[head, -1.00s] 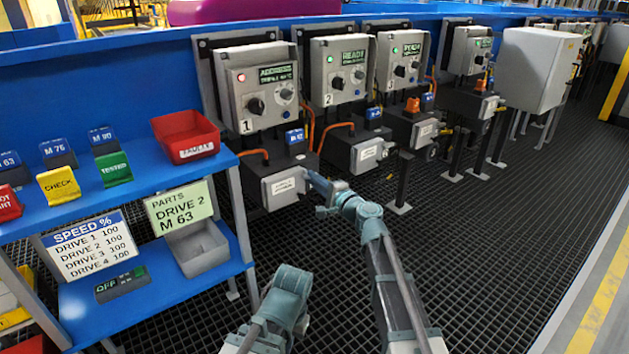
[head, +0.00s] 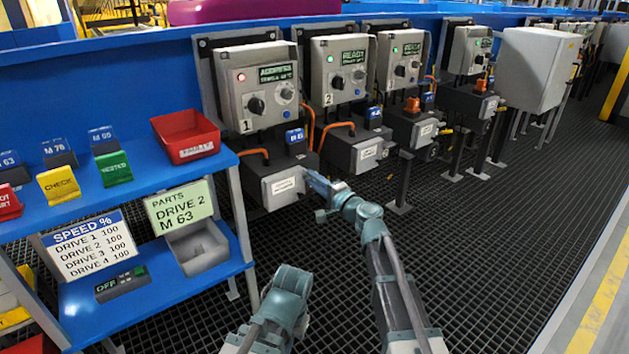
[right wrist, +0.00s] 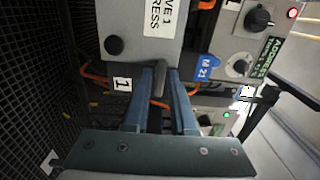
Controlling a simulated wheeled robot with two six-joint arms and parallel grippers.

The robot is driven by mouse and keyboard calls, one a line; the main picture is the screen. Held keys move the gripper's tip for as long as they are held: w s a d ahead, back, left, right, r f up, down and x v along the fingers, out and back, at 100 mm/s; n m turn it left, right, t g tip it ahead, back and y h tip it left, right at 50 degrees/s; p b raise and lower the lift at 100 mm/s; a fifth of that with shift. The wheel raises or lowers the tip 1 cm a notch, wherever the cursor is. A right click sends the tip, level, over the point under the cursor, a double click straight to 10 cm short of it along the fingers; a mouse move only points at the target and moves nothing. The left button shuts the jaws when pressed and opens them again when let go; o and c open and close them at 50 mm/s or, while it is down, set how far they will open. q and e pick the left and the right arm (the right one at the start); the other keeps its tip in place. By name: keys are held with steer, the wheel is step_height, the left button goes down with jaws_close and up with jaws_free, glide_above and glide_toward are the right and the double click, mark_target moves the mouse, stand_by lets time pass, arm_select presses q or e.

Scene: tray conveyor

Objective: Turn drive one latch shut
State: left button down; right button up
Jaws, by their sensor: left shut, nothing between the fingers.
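The drive one control box (head: 258,85), numbered 1, has a red lamp. Below it is a dark drive unit with a pale labelled cover (head: 283,188). My right gripper (head: 311,180) is at the right edge of this cover. In the right wrist view, its fingers (right wrist: 160,88) stand closely on both sides of a small grey latch handle (right wrist: 160,78), which fills the narrow gap. The handle lies along the fingers in that view and is hidden in the head view. My left gripper (head: 287,287) is low in the head view, shut and away from the drives.
Drive two's box (head: 338,70) and more drives stand to the right along the blue conveyor. A blue shelf (head: 150,297) at left holds signs, a red bin (head: 187,137) and a grey bin (head: 198,250). The dark grating floor (head: 470,230) at right is open.

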steer(key=shift+o, duration=1.1)
steer(key=v, duration=1.3)
steer(key=shift+s+d, duration=0.25)
steer(key=shift+s, duration=0.05)
